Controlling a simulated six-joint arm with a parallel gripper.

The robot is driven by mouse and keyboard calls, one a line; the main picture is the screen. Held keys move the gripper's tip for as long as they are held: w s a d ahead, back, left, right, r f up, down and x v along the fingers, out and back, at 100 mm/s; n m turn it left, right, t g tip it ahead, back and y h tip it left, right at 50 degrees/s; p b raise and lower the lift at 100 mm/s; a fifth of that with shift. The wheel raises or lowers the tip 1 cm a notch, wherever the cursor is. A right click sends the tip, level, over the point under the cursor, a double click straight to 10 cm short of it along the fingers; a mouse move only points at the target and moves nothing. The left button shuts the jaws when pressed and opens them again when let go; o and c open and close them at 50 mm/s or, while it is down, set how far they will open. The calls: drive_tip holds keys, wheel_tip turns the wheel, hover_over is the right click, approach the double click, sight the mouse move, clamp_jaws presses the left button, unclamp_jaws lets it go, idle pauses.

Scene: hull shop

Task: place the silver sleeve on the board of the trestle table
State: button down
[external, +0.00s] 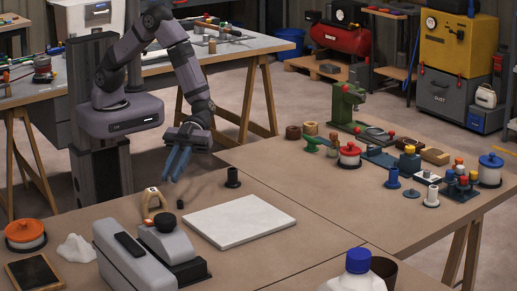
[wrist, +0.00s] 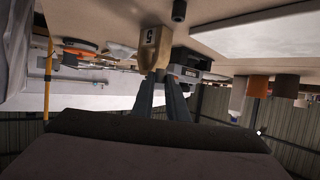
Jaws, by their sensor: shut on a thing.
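My gripper (external: 172,179) points down above the left part of the near trestle table (external: 320,190). Its two blue fingers also show in the wrist view (wrist: 163,84), close together. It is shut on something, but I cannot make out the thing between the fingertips. I cannot pick out the silver sleeve for certain. A pale flanged sleeve (external: 432,197) stands among the parts on the right. The white board (external: 240,220) lies flat and bare on the table, to the right of my gripper.
A grey machine (external: 165,245) is in front. A blue-capped bottle (external: 357,265) stands at the near edge.

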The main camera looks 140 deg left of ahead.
drive_tip(key=w+a+n+t+y+b, duration=0.1)
drive_tip(key=w+a+n+t+y, duration=0.15)
drive_tip(key=a, duration=0.75)
drive_tip(key=w+a+n+t+y, duration=0.2)
drive_tip(key=w+a+n+y, duration=0.15)
drive_tip(key=a, duration=0.65)
drive_tip(key=n+g+y+b, duration=0.3)
drive_tip(key=n+y+b, duration=0.1)
drive_tip(key=n+y, duration=1)
hover_over(329, 141)
drive_tip(key=shift+s+a+f, duration=0.15)
drive_tip(key=shift+f, duration=2.15)
drive_tip(key=shift+f, duration=0.1)
drive_tip(key=shift+f, duration=1.75)
